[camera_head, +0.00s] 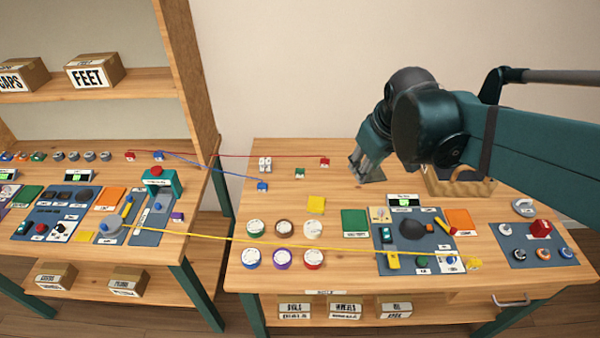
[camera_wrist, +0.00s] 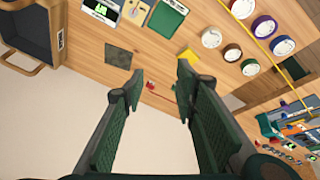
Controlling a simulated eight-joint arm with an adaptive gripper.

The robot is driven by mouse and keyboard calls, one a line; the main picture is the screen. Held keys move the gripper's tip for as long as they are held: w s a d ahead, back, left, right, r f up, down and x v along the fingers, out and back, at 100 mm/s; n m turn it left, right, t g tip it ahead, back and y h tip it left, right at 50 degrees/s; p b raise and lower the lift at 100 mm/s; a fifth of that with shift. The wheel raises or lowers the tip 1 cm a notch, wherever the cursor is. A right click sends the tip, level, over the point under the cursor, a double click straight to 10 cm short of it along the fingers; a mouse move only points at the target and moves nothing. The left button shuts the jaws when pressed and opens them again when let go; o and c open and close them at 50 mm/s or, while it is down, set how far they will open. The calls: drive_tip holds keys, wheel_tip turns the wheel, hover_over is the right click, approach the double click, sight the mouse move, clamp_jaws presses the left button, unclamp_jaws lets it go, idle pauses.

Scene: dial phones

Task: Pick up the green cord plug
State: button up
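A small green plug (camera_head: 300,174) lies on the back part of the right wooden table (camera_head: 290,205), with no cord that I can make out on it. My gripper (camera_head: 362,172) is to the right of it, above the table's back, pointing down and apart from the plug. In the wrist view my gripper (camera_wrist: 162,75) is open with nothing between its fingers. A red plug (camera_wrist: 150,85) shows between the fingertips in that view, further off on the table. A small green spot beside the right finger may be the green plug, partly hidden.
A red plug (camera_head: 325,161) and a blue plug (camera_head: 262,186) lie near the green one, with cords running left to the other bench. A yellow cord (camera_head: 300,245) crosses the front. White blocks (camera_head: 265,164) stand to the left. A wooden tray (camera_head: 460,185) is at right.

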drive_tip(key=w+a+f+n+g+p, duration=0.1)
drive_tip(key=w+a+n, duration=0.25)
drive_tip(key=w, duration=0.45)
drive_tip(key=n+g+p, duration=0.3)
drive_tip(key=n+p, duration=0.2)
drive_tip(key=n, duration=0.3)
hover_over(299, 170)
drive_tip(key=f, duration=1.7)
drive_tip(key=shift+s+d+f, duration=0.1)
drive_tip(key=shift+d+f, duration=0.15)
drive_tip(key=shift+f, duration=0.15)
drive_tip(key=shift+a+f+g, duration=0.25)
drive_tip(key=shift+f+g, duration=0.05)
drive_tip(key=shift+f, duration=0.2)
drive_tip(key=shift+f, duration=1.25)
drive_tip(key=shift+f, duration=0.1)
